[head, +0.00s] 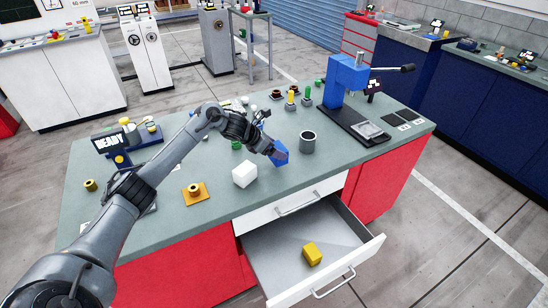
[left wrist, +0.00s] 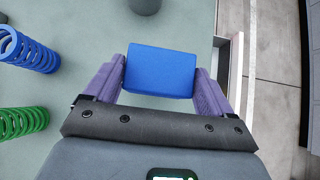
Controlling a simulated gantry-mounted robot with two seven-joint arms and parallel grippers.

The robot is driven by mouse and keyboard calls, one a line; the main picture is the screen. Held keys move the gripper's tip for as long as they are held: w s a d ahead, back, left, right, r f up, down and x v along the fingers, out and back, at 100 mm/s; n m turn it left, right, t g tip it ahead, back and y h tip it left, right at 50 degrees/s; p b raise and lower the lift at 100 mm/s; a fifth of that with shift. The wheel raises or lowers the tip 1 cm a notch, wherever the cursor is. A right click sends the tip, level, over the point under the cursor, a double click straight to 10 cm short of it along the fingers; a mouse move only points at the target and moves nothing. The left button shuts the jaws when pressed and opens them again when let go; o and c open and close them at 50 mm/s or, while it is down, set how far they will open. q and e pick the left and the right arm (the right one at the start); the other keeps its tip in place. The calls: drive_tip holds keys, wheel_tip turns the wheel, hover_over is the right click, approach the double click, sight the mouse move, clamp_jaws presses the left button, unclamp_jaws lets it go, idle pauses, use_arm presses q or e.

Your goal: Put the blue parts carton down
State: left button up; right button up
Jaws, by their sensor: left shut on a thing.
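The blue parts carton (head: 280,153) is at my left gripper (head: 272,150), over the middle of the bench near its front edge. In the left wrist view the carton (left wrist: 160,72) sits between the two purple fingers of my left gripper (left wrist: 160,80), which touch its left and right sides. The gripper is shut on it. Whether the carton's underside touches the bench top cannot be told. My right gripper is not in view.
A grey cup (head: 308,142) stands just right of the carton, and a white cube (head: 245,174) stands to its left. An open drawer (head: 280,262) holding a yellow block (head: 312,254) juts out in front. A blue press (head: 345,80) stands at the back right.

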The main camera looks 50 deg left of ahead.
use_arm(q)
drive_tip(key=shift+f, duration=2)
drive_tip(key=shift+f+b, duration=0.2)
drive_tip(key=shift+b, duration=0.2)
drive_tip(key=o, duration=1)
drive_tip(key=shift+r, duration=0.1)
drive_tip(key=shift+o, duration=0.2)
